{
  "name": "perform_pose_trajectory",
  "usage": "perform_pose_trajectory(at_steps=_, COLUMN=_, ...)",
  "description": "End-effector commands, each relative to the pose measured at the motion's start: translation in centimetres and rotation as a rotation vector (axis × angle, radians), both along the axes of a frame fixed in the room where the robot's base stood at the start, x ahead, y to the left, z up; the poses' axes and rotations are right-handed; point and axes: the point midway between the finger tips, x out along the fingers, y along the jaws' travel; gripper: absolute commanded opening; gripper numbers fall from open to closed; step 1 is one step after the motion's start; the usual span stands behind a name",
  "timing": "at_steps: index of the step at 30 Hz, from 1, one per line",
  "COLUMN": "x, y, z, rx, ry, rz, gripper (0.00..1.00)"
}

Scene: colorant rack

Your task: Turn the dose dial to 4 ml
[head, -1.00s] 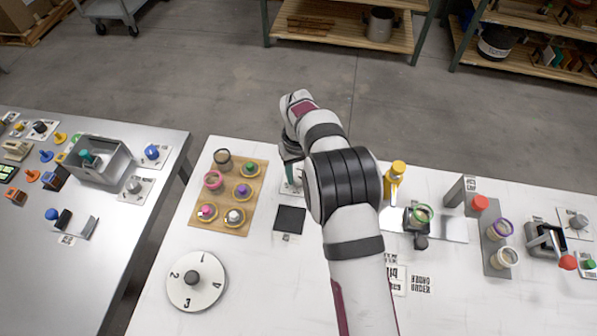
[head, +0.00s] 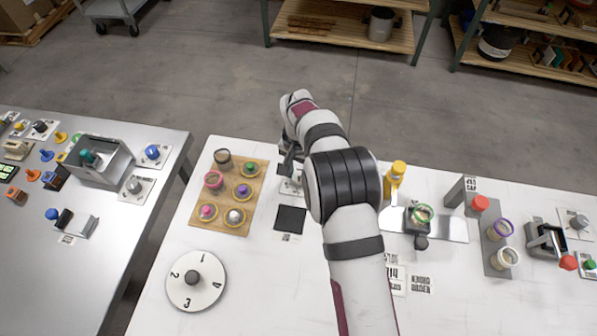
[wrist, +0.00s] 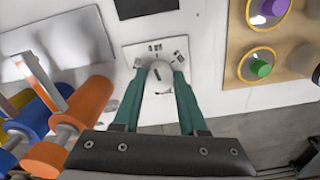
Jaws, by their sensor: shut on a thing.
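The dose dial is a pale round knob (wrist: 161,76) with a dark pointer line, on a white plate (wrist: 150,108) with small dark marks around it. The marks are too small to read in the wrist view. My gripper (wrist: 158,84) has green fingers, one on each side of the knob, and is shut on it. In the head view my gripper (head: 288,168) is low over the same plate (head: 291,188), and my arm and fingers hide the knob.
A wooden board (head: 233,223) with several colored ringed pieces stands left of the dial. A black square pad (head: 290,219) lies in front. A numbered round disc (head: 196,296) is at front left.

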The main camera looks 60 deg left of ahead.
Motion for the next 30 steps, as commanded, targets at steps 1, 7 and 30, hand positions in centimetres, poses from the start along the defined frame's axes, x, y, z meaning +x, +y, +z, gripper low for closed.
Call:
perform_pose_trajectory(at_steps=1, x=0.05, y=0.06, z=0.10, rx=0.002, ry=-0.001, rz=-0.025, gripper=0.00)
perform_pose_trajectory(at_steps=7, x=0.05, y=0.07, z=0.11, rx=0.002, ry=-0.001, rz=-0.121, gripper=0.00)
perform_pose_trajectory(at_steps=30, x=0.09, y=0.09, z=0.13, rx=0.002, ry=-0.002, rz=-0.190, gripper=0.49)
